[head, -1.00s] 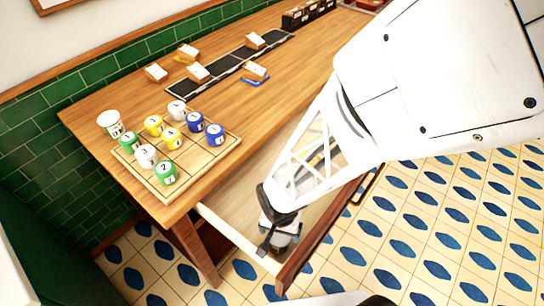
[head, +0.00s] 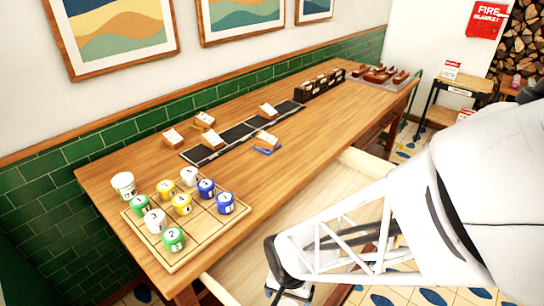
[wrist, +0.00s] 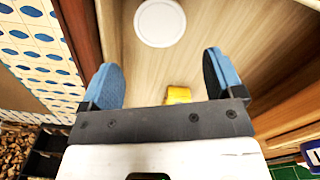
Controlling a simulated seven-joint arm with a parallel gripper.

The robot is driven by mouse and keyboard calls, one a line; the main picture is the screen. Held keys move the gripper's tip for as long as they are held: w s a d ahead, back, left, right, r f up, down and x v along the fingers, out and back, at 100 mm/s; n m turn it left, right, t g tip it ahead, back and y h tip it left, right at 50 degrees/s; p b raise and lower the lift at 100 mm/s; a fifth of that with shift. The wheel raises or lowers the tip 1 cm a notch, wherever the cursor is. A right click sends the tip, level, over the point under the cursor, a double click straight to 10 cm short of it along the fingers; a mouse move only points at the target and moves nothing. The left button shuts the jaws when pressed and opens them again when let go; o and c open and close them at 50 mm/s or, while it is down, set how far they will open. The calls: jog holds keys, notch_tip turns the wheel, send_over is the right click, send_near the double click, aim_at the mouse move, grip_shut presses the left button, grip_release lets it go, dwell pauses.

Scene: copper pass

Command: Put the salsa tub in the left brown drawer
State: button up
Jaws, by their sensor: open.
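A white round lid, perhaps the salsa tub's (wrist: 160,22), lies on the drawer floor in the wrist view; its label cannot be seen. The brown drawer (head: 245,268) is pulled open below the table front, with a pale wooden floor. My gripper (wrist: 163,78) is open over the drawer, its blue fingers apart with nothing between them. The white lid is beyond the fingertips, apart from them. A yellow object (wrist: 178,95) lies in the drawer, partly hidden by my gripper. In the head view my gripper (head: 290,292) is mostly cut off by the bottom edge.
A wooden board (head: 215,226) with several numbered tubs stands on the table's near end, beside a white tub (head: 124,186). A dark mat (head: 236,134) with brown boxes lies farther back. The right side of the table has free room. A small side table (head: 458,92) stands at the far right.

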jog(key=d+r+n+t, duration=0.1)
jog(key=d+r, duration=0.3)
jog(key=r, duration=0.5)
jog(key=s+d+r+n, duration=0.1)
jog(key=d+r, duration=0.3)
jog(key=r, duration=0.5)
jog(key=d+r+n+t, duration=0.1)
jog(key=d+r+n, duration=0.1)
jog(key=r, duration=0.7)
jog(key=shift+s+d+t, duration=0.3)
jog(key=shift+s+d, duration=0.1)
jog(key=shift+d, duration=0.5)
